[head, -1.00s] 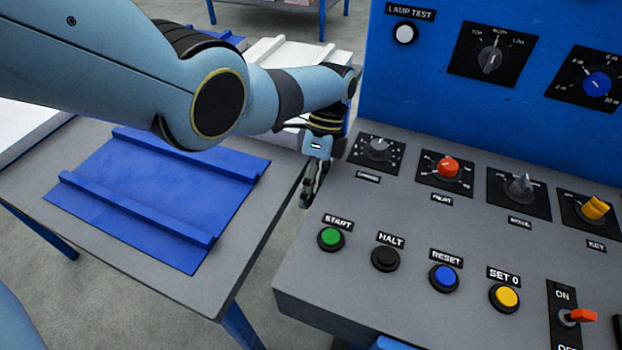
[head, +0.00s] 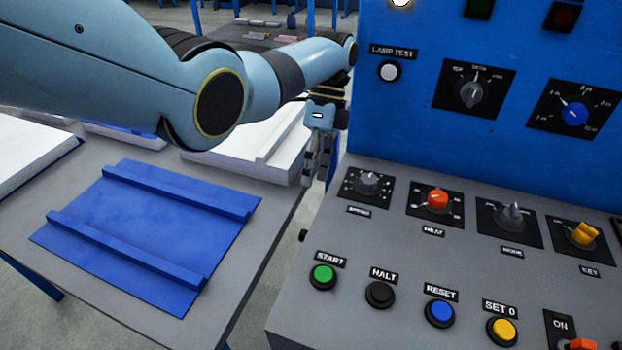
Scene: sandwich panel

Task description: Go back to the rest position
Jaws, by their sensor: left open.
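My left gripper (head: 317,160) hangs from my blue arm, which comes in from the upper left. Its fingers point down, open and with nothing seen between them. It is at the left edge of the grey control panel (head: 345,225), above the gap between panel and table, beside the speed knob (head: 369,184). I cannot tell whether it touches the panel. My right gripper is not in view.
A grey table (head: 225,275) at left bears a blue ribbed plate (head: 150,230) and white blocks (head: 260,140). The panel carries a green start button (head: 322,277), several other buttons and knobs. Its blue upright back (head: 420,120) rises behind.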

